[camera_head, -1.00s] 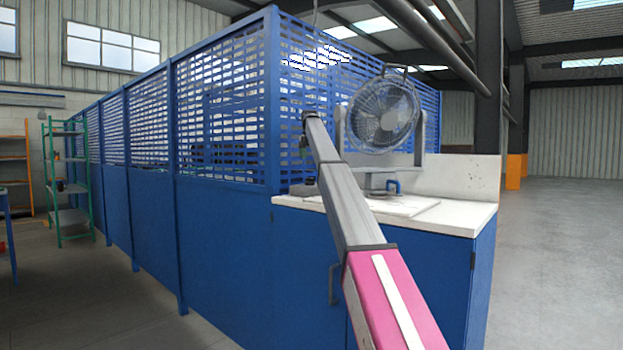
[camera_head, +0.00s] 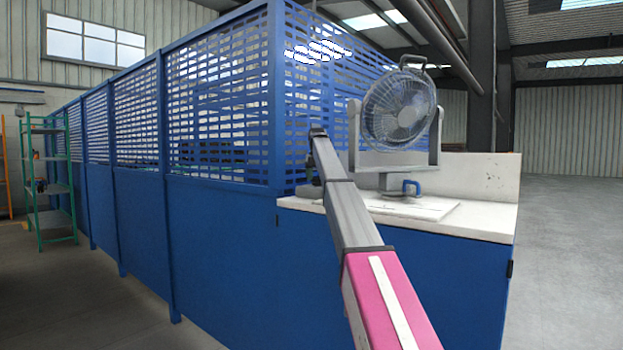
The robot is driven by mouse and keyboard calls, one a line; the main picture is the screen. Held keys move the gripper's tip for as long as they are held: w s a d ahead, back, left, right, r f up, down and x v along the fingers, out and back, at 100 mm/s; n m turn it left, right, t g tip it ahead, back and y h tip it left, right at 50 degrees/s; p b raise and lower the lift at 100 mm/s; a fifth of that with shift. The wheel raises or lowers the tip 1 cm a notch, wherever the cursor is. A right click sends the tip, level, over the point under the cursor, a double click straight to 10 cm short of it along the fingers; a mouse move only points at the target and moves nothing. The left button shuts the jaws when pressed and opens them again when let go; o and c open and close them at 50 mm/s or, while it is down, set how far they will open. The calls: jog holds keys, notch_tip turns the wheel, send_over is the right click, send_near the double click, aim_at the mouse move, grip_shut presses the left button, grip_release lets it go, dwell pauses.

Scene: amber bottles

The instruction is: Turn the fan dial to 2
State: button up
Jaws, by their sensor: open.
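The grey metal fan (camera_head: 400,108) stands on the white counter to the right of my arm, its round wire cage held in a U-shaped bracket. I cannot make out a dial or any numbers on the fan. My arm, pink then grey, reaches up from the bottom right to a point left of the fan, in front of the blue slatted fence.
The white counter (camera_head: 480,198) tops a blue cabinet (camera_head: 455,270) in front of me. A blue slatted fence (camera_head: 215,120) runs away to the left. A green shelf rack (camera_head: 50,190) stands far left. Open floor lies at the right and lower left.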

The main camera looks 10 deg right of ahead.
jog(key=shift+f, duration=0.25)
jog(key=shift+d, duration=0.1)
jog(key=c, duration=0.9)
jog(key=shift+c, duration=0.2)
